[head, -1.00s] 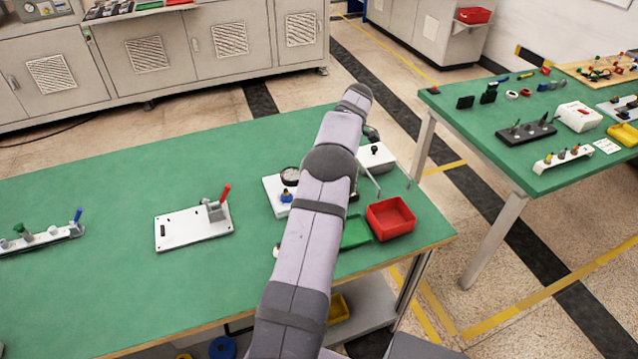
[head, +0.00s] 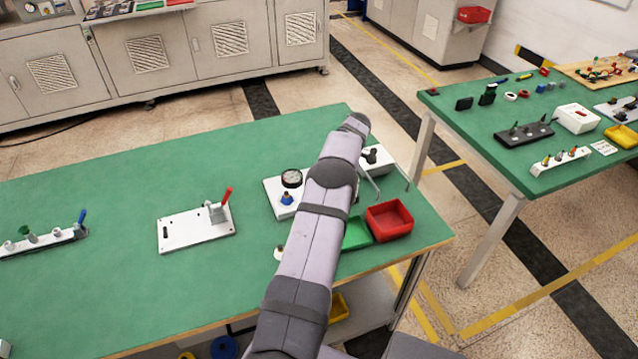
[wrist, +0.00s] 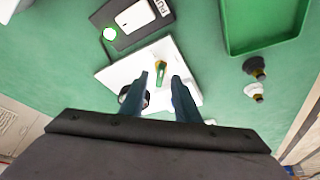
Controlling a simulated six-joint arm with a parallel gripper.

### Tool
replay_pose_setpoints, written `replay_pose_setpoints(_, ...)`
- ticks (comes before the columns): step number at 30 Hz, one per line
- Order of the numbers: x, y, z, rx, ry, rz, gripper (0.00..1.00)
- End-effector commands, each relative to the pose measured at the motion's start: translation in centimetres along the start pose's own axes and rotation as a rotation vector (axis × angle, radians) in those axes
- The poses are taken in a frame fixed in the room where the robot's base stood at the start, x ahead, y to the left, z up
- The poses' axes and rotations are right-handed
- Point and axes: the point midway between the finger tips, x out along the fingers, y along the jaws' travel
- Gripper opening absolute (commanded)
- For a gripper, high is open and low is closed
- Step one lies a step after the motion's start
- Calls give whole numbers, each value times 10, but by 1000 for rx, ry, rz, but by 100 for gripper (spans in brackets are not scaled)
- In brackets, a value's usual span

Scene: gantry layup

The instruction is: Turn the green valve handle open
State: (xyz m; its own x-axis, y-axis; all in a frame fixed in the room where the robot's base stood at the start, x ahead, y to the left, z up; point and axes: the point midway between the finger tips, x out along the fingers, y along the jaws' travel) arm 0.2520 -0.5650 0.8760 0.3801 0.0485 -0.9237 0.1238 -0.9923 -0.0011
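In the wrist view, a small green handle (wrist: 161,77) with a yellow-brass part at its far end stands on a white plate (wrist: 113,76). My gripper (wrist: 161,76) points toward it with one finger on each side. The fingers are apart, and a gap shows between each finger and the handle; whether either touches it lower down I cannot tell. A dark round part behind the left finger is partly hidden. In the head view, my arm crosses the right part of the green table (head: 110,170) and hides the handle and my fingertips.
A green tray (wrist: 229,44) and a dark panel with a white box (wrist: 135,15) lie near the plate. The head view shows a red bin (head: 389,219), a gauge (head: 291,178), and a white plate with a red lever (head: 226,196).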

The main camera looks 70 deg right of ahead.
Motion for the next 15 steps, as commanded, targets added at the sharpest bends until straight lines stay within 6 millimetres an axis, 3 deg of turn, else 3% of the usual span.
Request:
replay_pose_setpoints(11,6,0,0,-1,0,1,29)
replay_pose_setpoints(15,6,0,0,0,-1,1,0)
